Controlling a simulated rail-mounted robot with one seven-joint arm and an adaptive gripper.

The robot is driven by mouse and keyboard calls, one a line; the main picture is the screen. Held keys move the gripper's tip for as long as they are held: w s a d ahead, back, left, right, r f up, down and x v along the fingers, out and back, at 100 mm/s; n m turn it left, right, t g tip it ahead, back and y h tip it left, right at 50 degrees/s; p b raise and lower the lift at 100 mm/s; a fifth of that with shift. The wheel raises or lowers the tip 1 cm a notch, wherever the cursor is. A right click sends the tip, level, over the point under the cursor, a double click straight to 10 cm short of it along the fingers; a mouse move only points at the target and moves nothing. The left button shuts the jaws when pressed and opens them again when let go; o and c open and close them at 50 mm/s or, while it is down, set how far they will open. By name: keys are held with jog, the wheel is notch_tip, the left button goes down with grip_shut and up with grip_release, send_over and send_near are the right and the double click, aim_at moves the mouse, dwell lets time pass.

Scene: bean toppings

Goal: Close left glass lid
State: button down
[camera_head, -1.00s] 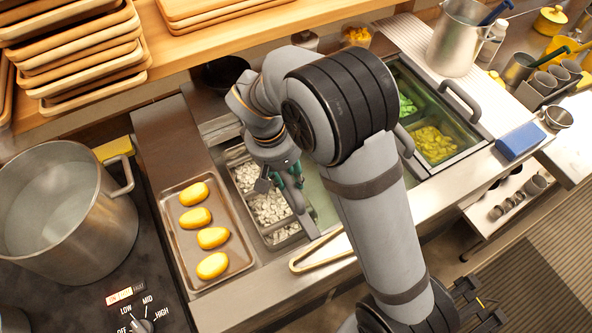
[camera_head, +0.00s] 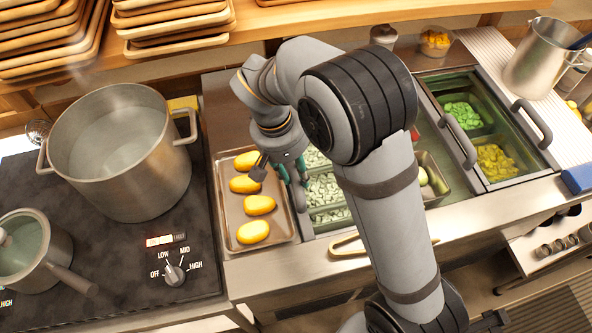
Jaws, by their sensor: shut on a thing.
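My gripper (camera_head: 294,180) reaches down at the left end of the topping counter, its green-tipped fingers shut on the grey handle (camera_head: 299,197) of the left glass lid. The fingers partly hide this handle. The left glass lid (camera_head: 328,191) shows as a greenish tint over the pans of white pieces, beside the tray of yellow items. My arm hides the middle of the counter, so I cannot tell how far right the lid reaches. A second glass lid with grey handles (camera_head: 533,122) lies over the green and yellow toppings at right.
A metal tray (camera_head: 283,236) with several yellow items lies just left of the gripper. A large pot (camera_head: 120,190) and a small saucepan (camera_head: 62,255) stand on the stove. Wooden tongs (camera_head: 345,250) lie at the counter's front edge. A pan (camera_head: 436,199) shows right of my arm.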

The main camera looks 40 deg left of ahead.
jog(key=c, duration=1.4)
grip_release()
jog(key=shift+s+a, duration=0.15)
jog(key=shift+s, duration=0.15)
jog(key=shift+o, duration=0.2)
jog(key=shift+r, duration=0.1)
jog(key=shift+a+r, duration=0.1)
jog(key=shift+r, duration=0.2)
notch_tip(320, 180, up, 11)
jog(key=s+a, duration=0.1)
jog(key=s, duration=0.1)
jog(key=shift+w+f, duration=0.1)
jog(key=f, duration=0.4)
jog(key=w+d+f, duration=0.1)
jog(key=f, duration=0.2)
jog(key=w+f, duration=0.1)
jog(key=f, duration=0.3)
jog(key=shift+d+f, duration=0.15)
jog(key=shift+f, duration=0.2)
jog(key=shift+w+d, duration=0.1)
jog(key=shift+w, duration=0.1)
jog(key=shift+w+d, duration=0.3)
jog(key=shift+w, duration=0.15)
